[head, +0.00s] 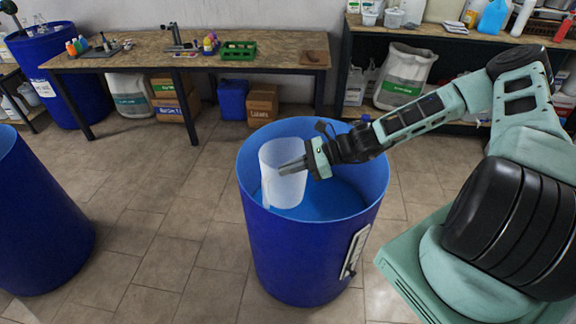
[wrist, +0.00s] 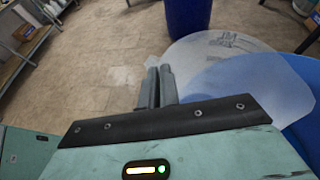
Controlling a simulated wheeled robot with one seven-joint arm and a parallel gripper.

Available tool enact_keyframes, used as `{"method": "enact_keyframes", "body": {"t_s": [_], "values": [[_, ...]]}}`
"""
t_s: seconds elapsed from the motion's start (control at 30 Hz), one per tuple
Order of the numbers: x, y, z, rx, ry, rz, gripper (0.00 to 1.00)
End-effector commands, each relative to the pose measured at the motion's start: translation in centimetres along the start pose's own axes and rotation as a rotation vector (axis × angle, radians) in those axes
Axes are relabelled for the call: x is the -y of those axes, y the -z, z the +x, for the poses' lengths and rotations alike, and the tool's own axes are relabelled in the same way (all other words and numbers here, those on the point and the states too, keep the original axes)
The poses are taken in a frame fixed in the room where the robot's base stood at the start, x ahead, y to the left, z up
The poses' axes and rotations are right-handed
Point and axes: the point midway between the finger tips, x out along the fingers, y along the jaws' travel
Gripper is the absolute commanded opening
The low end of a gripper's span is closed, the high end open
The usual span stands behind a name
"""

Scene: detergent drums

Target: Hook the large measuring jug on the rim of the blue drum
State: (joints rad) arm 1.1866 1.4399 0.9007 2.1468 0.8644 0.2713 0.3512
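The large measuring jug (head: 282,192) is a pale, translucent, upright vessel. In the head view it shows against the opening of the blue drum (head: 296,262), left of the middle. In the wrist view the jug (wrist: 252,77) is close, just right of the fingers, with floor and blue showing through it. My gripper (head: 287,169) reaches in from the right across the jug's side. In the wrist view its fingers (wrist: 158,85) are close together, seemingly shut on the jug; the grip point and handle are hidden. I see no clear contact between jug and rim.
Another blue drum (head: 35,225) stands at the left, and a third (head: 72,95) at the back left. A workbench (head: 150,60) with a green crate (head: 239,50) and small items stands behind. Shelving (head: 440,38) stands at the back right. Tiled floor between the drums is clear.

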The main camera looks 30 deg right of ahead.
Motion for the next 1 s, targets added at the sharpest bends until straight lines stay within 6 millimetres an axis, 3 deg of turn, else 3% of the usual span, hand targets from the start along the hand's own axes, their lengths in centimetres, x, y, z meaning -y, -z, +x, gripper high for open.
{"method": "enact_keyframes", "body": {"t_s": [1.0], "values": [[-0.1, 5.6, 2.2, 0.0, 0.0, -0.001, 0.0]]}}
